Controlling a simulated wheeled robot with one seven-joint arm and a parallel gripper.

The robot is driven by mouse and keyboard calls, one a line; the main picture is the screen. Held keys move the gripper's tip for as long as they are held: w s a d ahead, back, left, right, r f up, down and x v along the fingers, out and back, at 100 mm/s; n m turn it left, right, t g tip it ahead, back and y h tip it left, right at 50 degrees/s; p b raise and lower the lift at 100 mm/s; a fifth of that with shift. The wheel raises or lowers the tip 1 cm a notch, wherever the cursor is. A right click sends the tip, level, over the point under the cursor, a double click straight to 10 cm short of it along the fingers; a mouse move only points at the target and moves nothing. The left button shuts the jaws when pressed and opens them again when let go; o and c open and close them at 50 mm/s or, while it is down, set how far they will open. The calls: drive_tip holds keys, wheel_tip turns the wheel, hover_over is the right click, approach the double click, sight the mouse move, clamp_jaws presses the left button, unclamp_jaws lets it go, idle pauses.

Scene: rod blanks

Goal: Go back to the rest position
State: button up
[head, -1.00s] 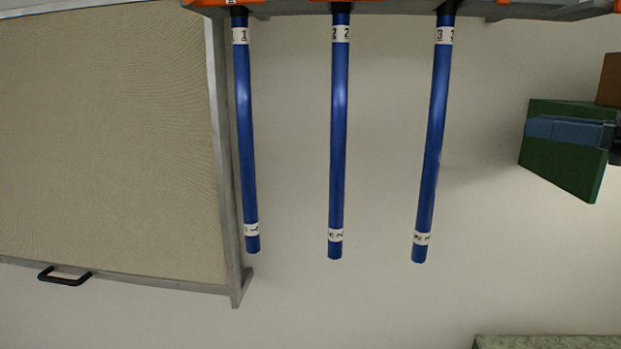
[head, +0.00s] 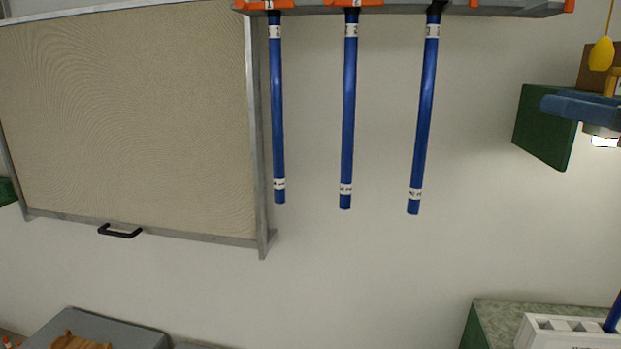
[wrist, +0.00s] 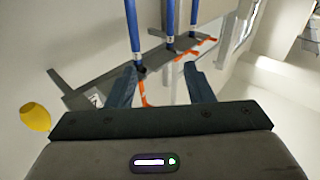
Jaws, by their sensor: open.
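My gripper (wrist: 162,88) shows in the wrist view with its two blue-grey fingers apart and nothing between them. Three blue rods with white numbered labels hang in a row in the head view: a left rod (head: 277,110), a middle rod (head: 348,110) and a right rod (head: 423,110). Their upper ends meet a grey rail (head: 490,8) with orange parts. In the wrist view the rods and the rail (wrist: 85,82) lie beyond the fingers, apart from them as far as I can tell.
A beige panel (head: 130,110) with a black handle (head: 120,231) stands left of the rods. A green block (head: 545,130) and a yellow hanging object (head: 601,54) are at right. A white slotted rack (head: 565,332) and a grey tray (head: 110,330) are low. Wall below the rods is clear.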

drive_tip(key=w+d+m+t+h, duration=0.3)
drive_tip(key=w+m+t+h, duration=0.3)
drive_tip(key=w+m+h, duration=0.5)
drive_tip(key=w+a+f+m+g+h, duration=0.15)
drive_tip(key=f+g, duration=0.25)
drive_tip(key=f, duration=0.5)
drive_tip(key=a+f+g+h, duration=0.3)
drive_tip(key=f, duration=0.5)
drive_tip(key=s+a+f+n+g+y, duration=0.2)
drive_tip(key=s+a+f+g, duration=0.3)
drive_tip(key=s+a+f, duration=0.3)
drive_tip(key=s+a+f+n+g+y, duration=0.3)
drive_tip(key=s+a+f+g, duration=0.3)
drive_tip(key=f, duration=1)
drive_tip(key=s+a, duration=0.2)
drive_tip(key=a, duration=0.2)
drive_tip(key=shift+a, duration=0.15)
drive_tip(key=shift+r+y, duration=0.1)
drive_tip(key=shift+y, duration=0.15)
